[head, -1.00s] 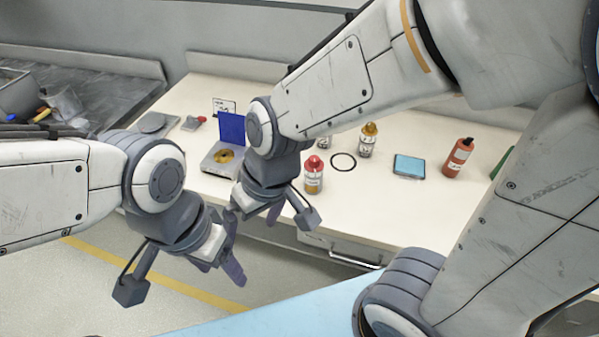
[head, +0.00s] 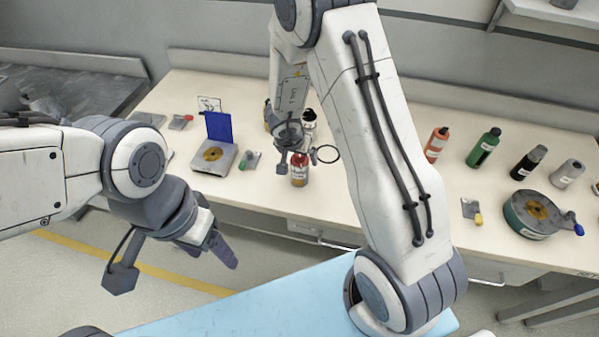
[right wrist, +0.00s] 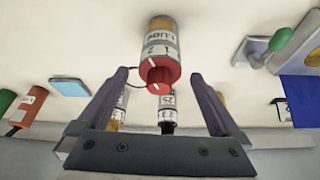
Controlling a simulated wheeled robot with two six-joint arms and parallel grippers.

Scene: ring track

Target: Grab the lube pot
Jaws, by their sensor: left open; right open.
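The lube pot (right wrist: 160,45) is a small bottle with a red cap and a pale label reading LUBE. In the right wrist view its cap points toward my right gripper (right wrist: 161,78), which is open, with the cap near and between the fingertips, not gripped. In the head view the lube pot (head: 299,172) stands upright near the bench's front edge, its top partly hidden by my right gripper. My left gripper (head: 210,250) is open and empty, in front of the bench at the left.
A case with a blue lid (head: 219,127) is to the left. Orange (head: 436,145) and green (head: 483,148) bottles and a round device (head: 540,215) are to the right on the bench (head: 455,235).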

